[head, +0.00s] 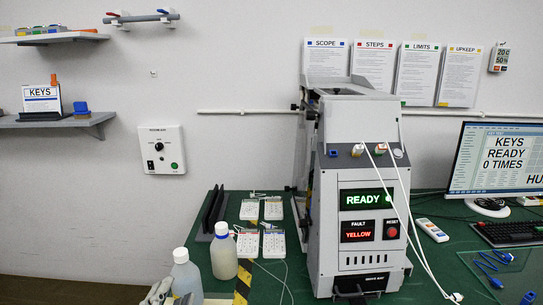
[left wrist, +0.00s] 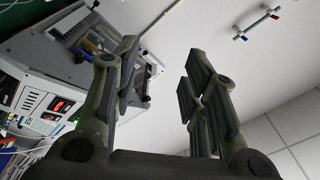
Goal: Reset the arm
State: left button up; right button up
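My left gripper (head: 157,294) shows at the bottom edge of the head view, left of the white bottle, with only its tip in the picture. In the left wrist view the left gripper (left wrist: 158,85) has its two fingers wide apart with nothing between them. Behind the fingers are the wall and part of the grey test machine (left wrist: 60,75). My right gripper is in neither view. The test machine (head: 340,130) stands on the green table, with its display lit READY in green and the fault panel lit YELLOW.
Two bottles (head: 223,255) stand at the table's front left, close to my left gripper. Several white keypads (head: 249,210) lie behind them, beside a black rack (head: 213,212). A monitor (head: 497,160) and a keyboard (head: 510,233) are at the right. White cables hang down the machine's front.

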pick_arm(q)
jog(key=s+a+f+n+g+y, duration=0.1)
jog(key=s+a+f+n+g, duration=0.15)
jog(key=f, duration=0.25)
jog(key=s+a+f+n+g+y, duration=0.1)
jog(key=s+f+n+g, duration=0.15)
jog(key=f, duration=0.25)
jog(key=s+d+f+n+g+h, duration=0.2)
jog(key=s+f+n+g, duration=0.2)
jog(key=s+f+g, duration=0.95)
jog(key=s+f+t, duration=0.1)
jog(key=s+f, duration=0.2)
jog(key=f, duration=1.1)
jog(key=s+f+t, duration=0.1)
jog(key=s+f, duration=0.2)
jog(key=f, duration=1)
jog(key=s+a+f+g, duration=0.1)
jog(key=s+a+f, duration=0.2)
jog(key=s+f, duration=1.3)
jog(key=shift+s, duration=0.15)
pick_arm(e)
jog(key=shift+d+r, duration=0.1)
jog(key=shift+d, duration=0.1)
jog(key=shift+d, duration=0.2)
